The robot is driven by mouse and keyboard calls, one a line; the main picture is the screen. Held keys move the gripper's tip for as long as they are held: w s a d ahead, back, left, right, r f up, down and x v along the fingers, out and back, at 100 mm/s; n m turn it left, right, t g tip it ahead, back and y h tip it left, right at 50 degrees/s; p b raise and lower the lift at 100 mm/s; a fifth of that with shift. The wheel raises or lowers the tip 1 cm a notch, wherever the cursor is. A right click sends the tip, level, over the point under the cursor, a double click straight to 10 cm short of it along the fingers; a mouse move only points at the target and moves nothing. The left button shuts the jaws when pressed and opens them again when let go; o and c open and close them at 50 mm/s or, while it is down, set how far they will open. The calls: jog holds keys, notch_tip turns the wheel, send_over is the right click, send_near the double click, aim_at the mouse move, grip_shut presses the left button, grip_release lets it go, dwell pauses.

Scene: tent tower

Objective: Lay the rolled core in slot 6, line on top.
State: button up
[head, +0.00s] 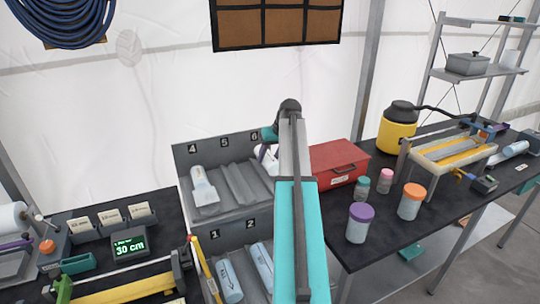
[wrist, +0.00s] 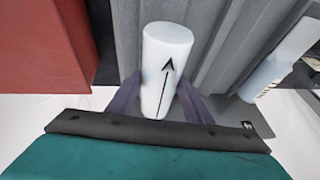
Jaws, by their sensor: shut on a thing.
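A white rolled core (wrist: 166,60) is between the two dark fingers of my gripper (wrist: 158,98), which is shut on it. A black line with an arrowhead shows on its upper side. In the head view, part of the core (head: 266,154) shows beside my arm, at the slot 6 end of the grey upper rack (head: 238,192). My gripper (head: 268,134) is mostly hidden there by the arm. In the wrist view, ribbed grey channels lie right behind the core. I cannot tell whether it touches the slot floor. Slot 5 looks empty.
A white core (head: 203,188) lies in slot 4, and more cores (head: 229,282) lie in the lower rack's slots 1 and 2. A red toolbox (head: 338,163) stands close to the right of slot 6. Lidded jars (head: 360,222) stand on the right table.

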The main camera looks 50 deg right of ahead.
jog(key=shift+f+b, duration=0.75)
jog(key=shift+f, duration=1.1)
jog(key=shift+f, duration=0.3)
jog(key=o, duration=1.6)
jog(key=shift+b+v, duration=1.85)
jog(key=shift+v, duration=5.05)
